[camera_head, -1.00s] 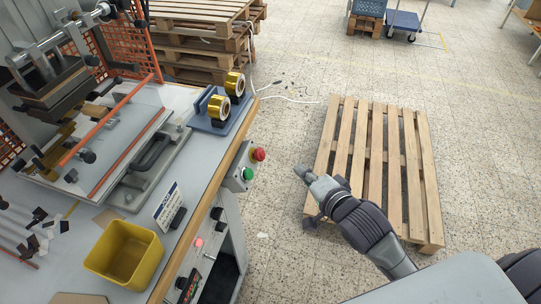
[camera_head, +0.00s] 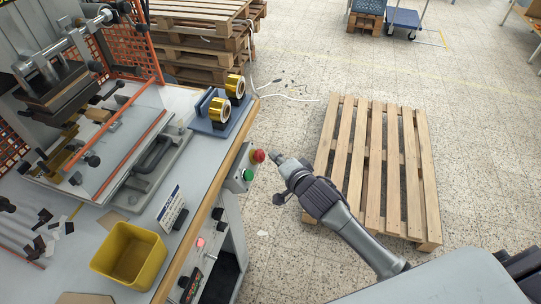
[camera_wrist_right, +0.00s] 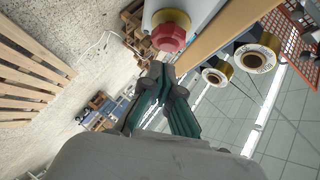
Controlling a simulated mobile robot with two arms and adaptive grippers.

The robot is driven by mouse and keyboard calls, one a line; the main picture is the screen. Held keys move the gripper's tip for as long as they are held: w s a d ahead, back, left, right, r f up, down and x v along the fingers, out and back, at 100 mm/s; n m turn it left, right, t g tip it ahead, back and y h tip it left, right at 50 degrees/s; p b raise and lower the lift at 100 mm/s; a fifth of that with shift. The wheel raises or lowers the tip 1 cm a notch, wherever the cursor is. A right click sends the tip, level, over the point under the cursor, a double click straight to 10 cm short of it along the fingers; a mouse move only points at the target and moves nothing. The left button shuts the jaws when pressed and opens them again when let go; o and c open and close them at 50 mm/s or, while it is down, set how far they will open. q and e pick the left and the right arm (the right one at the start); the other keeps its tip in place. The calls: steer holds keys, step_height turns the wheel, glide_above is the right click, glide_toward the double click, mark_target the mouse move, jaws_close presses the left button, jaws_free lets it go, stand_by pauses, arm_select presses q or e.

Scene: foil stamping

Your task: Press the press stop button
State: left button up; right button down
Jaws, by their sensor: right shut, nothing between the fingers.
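The red press stop button (camera_head: 258,155) is a mushroom-shaped knob on a grey box at the bench's right edge. It also shows large at the top of the right wrist view (camera_wrist_right: 170,32). A green button (camera_head: 248,175) sits just below it on the same box. My right gripper (camera_head: 276,159) is shut and empty, just right of the red button, its tip pointing at it. In the right wrist view the closed fingers (camera_wrist_right: 165,82) lie below the red button, with a small gap showing. My left gripper is not in view.
The foil stamping press (camera_head: 60,90) stands on the bench at the left. Gold foil rolls (camera_head: 219,110) sit on a blue holder behind the button. A yellow bin (camera_head: 130,257) stands at the front. A wooden pallet (camera_head: 374,170) lies on the floor to the right.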

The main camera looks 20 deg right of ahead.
mark_target(263, 158)
steer(key=shift+w+a+f, duration=0.4)
steer(key=shift+w+a, duration=0.05)
steer(key=shift+a, duration=0.3)
steer(key=shift+w+a+f+b, duration=0.3)
steer(key=shift+a+f, duration=0.15)
steer(key=shift+a, duration=0.1)
steer(key=shift+s+a, duration=0.1)
steer(key=shift+s, duration=0.05)
steer(key=shift+r, duration=0.1)
